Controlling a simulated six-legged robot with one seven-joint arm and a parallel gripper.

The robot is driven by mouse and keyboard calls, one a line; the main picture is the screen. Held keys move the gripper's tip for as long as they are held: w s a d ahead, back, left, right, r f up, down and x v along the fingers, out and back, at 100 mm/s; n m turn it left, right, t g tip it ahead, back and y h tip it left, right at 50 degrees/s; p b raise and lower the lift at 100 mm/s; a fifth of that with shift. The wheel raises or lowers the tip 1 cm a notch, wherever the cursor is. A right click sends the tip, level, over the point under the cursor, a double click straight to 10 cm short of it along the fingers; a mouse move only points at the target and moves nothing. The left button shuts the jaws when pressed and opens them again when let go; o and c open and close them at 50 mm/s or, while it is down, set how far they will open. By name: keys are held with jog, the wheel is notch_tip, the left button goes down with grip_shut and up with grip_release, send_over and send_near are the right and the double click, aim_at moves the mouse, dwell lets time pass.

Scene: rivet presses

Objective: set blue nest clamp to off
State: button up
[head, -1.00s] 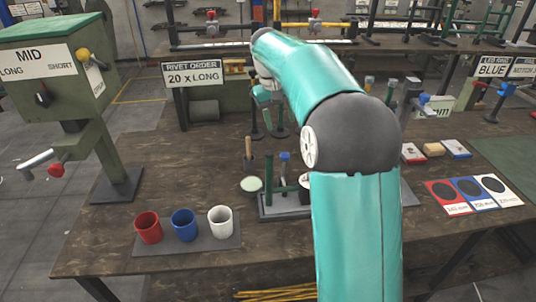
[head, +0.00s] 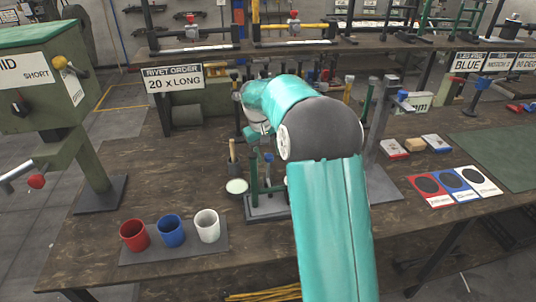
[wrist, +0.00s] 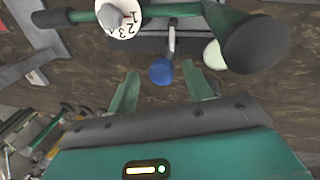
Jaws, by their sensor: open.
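The blue nest clamp shows as a blue round knob on a grey lever (wrist: 160,71) in the wrist view. In the head view its blue knob (head: 268,157) stands at the small fixture on the bench, beside green posts. My gripper (wrist: 161,82) is open and empty. Its two green fingers point toward the clamp, with the knob near and between their tips. I cannot tell whether they touch it. In the head view my arm hides part of the fixture, and the fingers are not clear.
In the wrist view a numbered white dial (wrist: 120,18) sits left of the clamp, and a dark rounded handle (wrist: 253,44) is at right. On the bench, red (head: 134,235), blue (head: 170,230) and white (head: 207,225) cups stand in front. A green press (head: 45,95) stands at left.

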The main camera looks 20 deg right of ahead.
jog(key=shift+f, duration=0.6)
jog(key=shift+c, duration=0.2)
grip_shut()
